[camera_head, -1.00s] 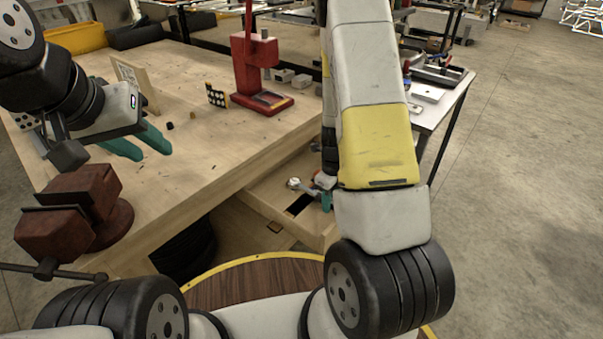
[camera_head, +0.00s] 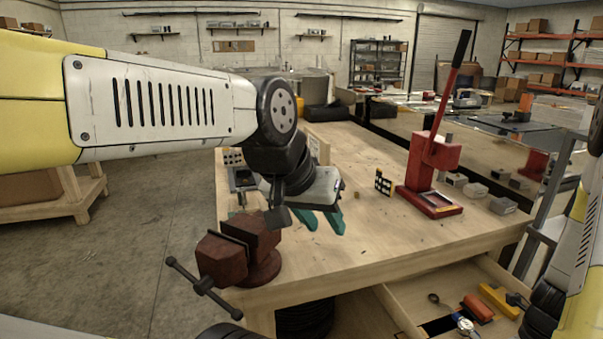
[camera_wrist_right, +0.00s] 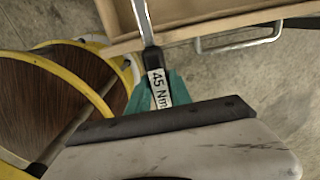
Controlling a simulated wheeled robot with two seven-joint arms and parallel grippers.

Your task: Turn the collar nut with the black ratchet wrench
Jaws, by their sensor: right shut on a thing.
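My right gripper (camera_wrist_right: 155,95) shows in the right wrist view with its teal fingers shut on a tool. This tool, a wrench (camera_wrist_right: 154,62), has a dark handle with a white label reading "45 Nm" and a grey metal shaft running up out of the picture; its head is out of view. My left gripper (camera_head: 320,222) is open and empty over the workbench, just behind the red-brown vise, its teal fingers apart. I cannot pick out the collar nut in either view.
The workbench (camera_head: 380,245) carries the vise (camera_head: 235,250) and a red arbor press (camera_head: 432,170). An open drawer (camera_head: 400,305) below holds an orange tool (camera_head: 478,308), a yellow tool (camera_head: 498,298) and a round gauge (camera_head: 465,326). The floor at left is mostly clear.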

